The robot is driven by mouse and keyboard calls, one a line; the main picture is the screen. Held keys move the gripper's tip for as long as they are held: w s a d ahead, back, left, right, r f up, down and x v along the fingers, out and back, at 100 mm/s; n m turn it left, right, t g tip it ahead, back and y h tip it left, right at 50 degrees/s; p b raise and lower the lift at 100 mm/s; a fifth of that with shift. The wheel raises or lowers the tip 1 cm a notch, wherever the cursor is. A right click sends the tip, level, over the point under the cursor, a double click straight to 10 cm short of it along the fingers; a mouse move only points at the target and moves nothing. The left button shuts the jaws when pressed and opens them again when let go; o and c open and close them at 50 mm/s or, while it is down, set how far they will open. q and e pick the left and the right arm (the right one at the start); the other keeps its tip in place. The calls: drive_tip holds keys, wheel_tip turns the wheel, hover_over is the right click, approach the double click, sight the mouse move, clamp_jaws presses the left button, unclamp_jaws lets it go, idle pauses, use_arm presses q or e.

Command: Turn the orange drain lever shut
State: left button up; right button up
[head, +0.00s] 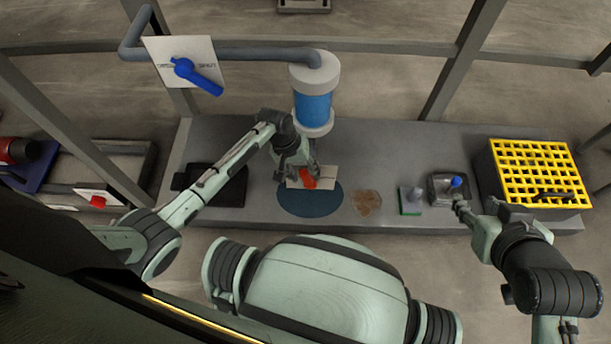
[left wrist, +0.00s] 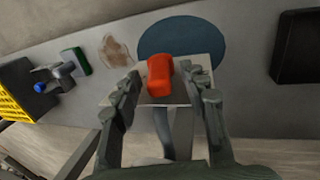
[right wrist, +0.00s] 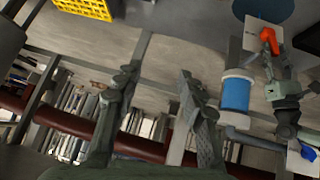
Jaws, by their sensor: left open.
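The orange drain lever (head: 309,179) sits on a white plate (head: 326,174) below the blue filter cylinder (head: 313,106), above a dark blue round patch (head: 312,203). My left gripper (head: 299,168) is right at the lever and partly covers it and the plate. In the left wrist view, the lever (left wrist: 160,76) shows between the two fingers of my left gripper (left wrist: 167,92). These are open, with a gap on each side; contact cannot be told. The plate's marks are unreadable. My right gripper (head: 461,206) is away to the right; its fingers are apart and empty in the right wrist view (right wrist: 157,88).
A blue lever (head: 197,75) on a white plate is at upper left. On the grey bench are a black tray (head: 229,190), a brown stain (head: 366,202), a green-and-white sponge (head: 410,207), a metal container (head: 438,190) with a blue-topped item, and a yellow grid crate (head: 507,161).

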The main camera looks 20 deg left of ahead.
use_arm(q)
drive_tip(key=shift+x, duration=0.8)
use_arm(e)
drive_tip(key=shift+w+a+r+t+y, duration=0.3)
drive_tip(key=shift+w+a+r+t, duration=0.4)
drive_tip(key=shift+w+a+r, duration=0.25)
drive_tip(key=shift+f, duration=0.1)
use_arm(q)
clamp_jaws()
